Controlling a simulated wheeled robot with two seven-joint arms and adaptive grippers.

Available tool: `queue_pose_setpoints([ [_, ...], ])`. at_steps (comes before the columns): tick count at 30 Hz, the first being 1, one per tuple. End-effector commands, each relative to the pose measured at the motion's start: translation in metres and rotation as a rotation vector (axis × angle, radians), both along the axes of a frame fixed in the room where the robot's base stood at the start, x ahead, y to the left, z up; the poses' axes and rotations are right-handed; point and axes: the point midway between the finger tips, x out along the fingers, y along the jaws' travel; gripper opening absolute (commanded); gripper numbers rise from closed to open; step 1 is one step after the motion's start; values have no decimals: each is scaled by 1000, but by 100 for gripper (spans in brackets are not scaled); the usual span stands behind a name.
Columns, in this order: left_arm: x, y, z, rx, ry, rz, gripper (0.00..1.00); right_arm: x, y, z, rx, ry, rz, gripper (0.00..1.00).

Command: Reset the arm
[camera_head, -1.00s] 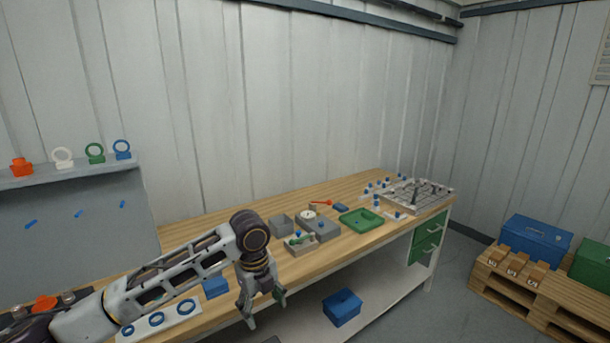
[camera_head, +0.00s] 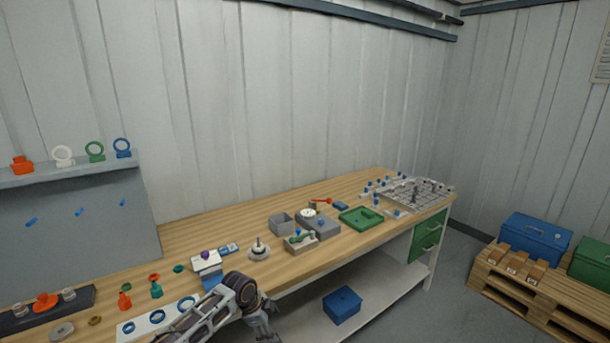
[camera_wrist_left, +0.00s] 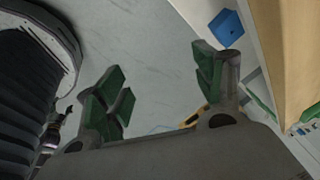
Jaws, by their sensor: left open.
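My left arm comes in at the bottom of the head view. Its gripper (camera_head: 266,338) hangs in front of the workbench (camera_head: 300,278) at the lower frame edge, and its fingertips are cut off there. In the left wrist view my left gripper (camera_wrist_left: 160,90) is open, with its two green-padded fingers apart and nothing between them. The grey floor shows behind the fingers. My right gripper is in neither view.
The bench edge (camera_wrist_left: 262,45) runs close beside the gripper in the left wrist view. A blue box (camera_head: 342,305) sits on the lower shelf. A white ring plate (camera_head: 155,320) and a blue-and-white block (camera_head: 206,265) stand near the arm. A pallet (camera_head: 535,290) is at right.

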Motion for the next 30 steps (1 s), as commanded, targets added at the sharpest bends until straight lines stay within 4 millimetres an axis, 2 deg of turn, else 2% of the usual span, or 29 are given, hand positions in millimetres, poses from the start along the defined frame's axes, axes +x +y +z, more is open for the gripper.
queue_pose_setpoints([
  [1,-2,4,-19,-13,12,50,69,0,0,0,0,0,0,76],
  [8,-12,29,-97,-51,34,279,69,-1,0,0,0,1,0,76],
  [14,-37,53,-169,-67,59,464,69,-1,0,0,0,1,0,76],
  [18,-66,70,-219,-71,78,587,69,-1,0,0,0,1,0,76],
  [23,-106,89,-273,-69,100,713,69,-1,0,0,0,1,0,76],
  [30,-180,113,-343,-56,135,874,69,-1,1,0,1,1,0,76],
])
